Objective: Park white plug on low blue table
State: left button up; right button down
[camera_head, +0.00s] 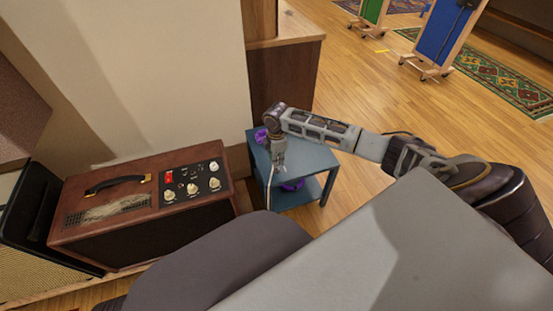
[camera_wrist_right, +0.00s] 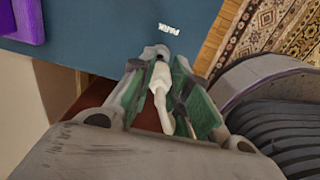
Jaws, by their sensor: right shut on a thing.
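The low blue table (camera_head: 308,158) stands in the middle of the head view, beside the wooden cabinet. My right gripper (camera_head: 276,160) reaches over its top from the right. In the wrist view my right gripper (camera_wrist_right: 165,90) is shut on the white plug (camera_wrist_right: 160,78), with its white cable (camera_wrist_right: 168,122) running back between the fingers. The plug's tip points towards the blue tabletop (camera_wrist_right: 95,35), near a white "PARK" label (camera_wrist_right: 169,29). I cannot tell whether the plug touches the tabletop. My left gripper is not in view.
A purple object (camera_head: 261,135) sits on the tabletop's left edge, and another (camera_head: 292,185) is on the lower shelf. A brown amplifier (camera_head: 145,205) with knobs stands left of the table. The wooden cabinet (camera_head: 285,75) is behind. Open wooden floor (camera_head: 365,85) lies to the right.

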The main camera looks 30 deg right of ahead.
jog(key=p, duration=0.2)
jog(key=shift+p, duration=0.3)
dwell(2.5)
jog(key=shift+f, duration=1.75)
dwell(3.0)
jog(key=c, duration=1.3)
grip_release()
